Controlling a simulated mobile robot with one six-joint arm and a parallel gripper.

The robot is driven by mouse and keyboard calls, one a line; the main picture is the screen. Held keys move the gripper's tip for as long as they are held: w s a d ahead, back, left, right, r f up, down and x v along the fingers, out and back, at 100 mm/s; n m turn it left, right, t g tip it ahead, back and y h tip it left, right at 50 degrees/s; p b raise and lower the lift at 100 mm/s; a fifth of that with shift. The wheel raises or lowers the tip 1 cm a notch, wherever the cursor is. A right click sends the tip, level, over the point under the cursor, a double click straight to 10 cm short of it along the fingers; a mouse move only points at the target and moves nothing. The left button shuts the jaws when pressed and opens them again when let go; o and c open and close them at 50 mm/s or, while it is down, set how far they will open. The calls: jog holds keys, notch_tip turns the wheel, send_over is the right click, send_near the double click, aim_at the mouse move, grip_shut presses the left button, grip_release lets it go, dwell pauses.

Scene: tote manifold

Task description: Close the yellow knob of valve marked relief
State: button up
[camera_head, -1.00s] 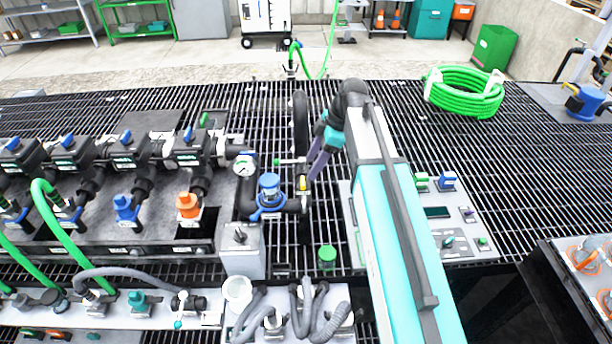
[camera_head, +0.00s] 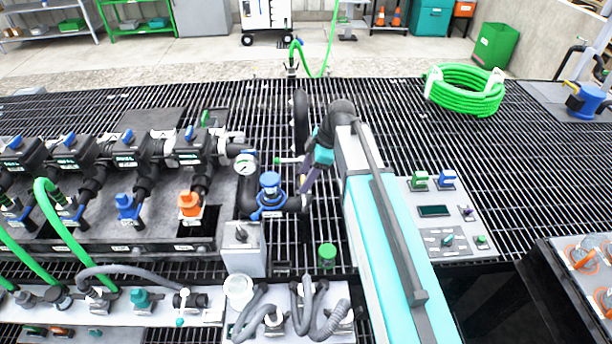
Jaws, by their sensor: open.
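My gripper (camera_head: 305,188) is at the end of my teal and dark arm, its purple fingers angled down to the left over the black pipe end right of a blue-capped valve (camera_head: 269,183). I take it as open, though the gap between the fingers is too small to make out. No yellow knob shows clearly; the fingers cover the spot at the pipe end. Whether they touch anything there cannot be told. A white label (camera_head: 272,214) below the blue cap is too small to read.
A pressure gauge (camera_head: 246,164) stands just left of the gripper, with a green-tipped lever (camera_head: 279,161) near it. A grey box (camera_head: 242,248) is below. A control panel (camera_head: 470,215) lies right of my arm. A coiled green hose (camera_head: 464,92) lies on open grating.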

jog(key=c, duration=1)
jog(key=shift+c, duration=0.2)
jog(key=m, duration=0.1)
jog(key=m+t, duration=0.1)
jog(key=m+b, duration=0.1)
jog(key=m, duration=0.1)
jog(key=shift+s+t, duration=0.25)
jog(key=shift+t, duration=0.05)
jog(key=m+t+h, duration=0.1)
jog(key=m, duration=0.3)
jog(key=shift+s+a+m, duration=0.1)
jog(key=shift+a+m, duration=0.05)
jog(key=shift+m, duration=0.25)
jog(key=m, duration=0.2)
jog(key=m+t+h, duration=0.1)
jog(key=m, duration=0.1)
jog(key=shift+a+h, duration=0.1)
jog(key=shift+h, duration=0.2)
jog(key=shift+a+m+t+h+p, duration=0.15)
jog(key=shift+m+h, duration=0.3)
jog(key=shift+m, duration=0.85)
jog(key=shift+m+t+h+p, duration=0.2)
jog(key=shift+m+h, duration=0.25)
jog(key=shift+m, duration=0.85)
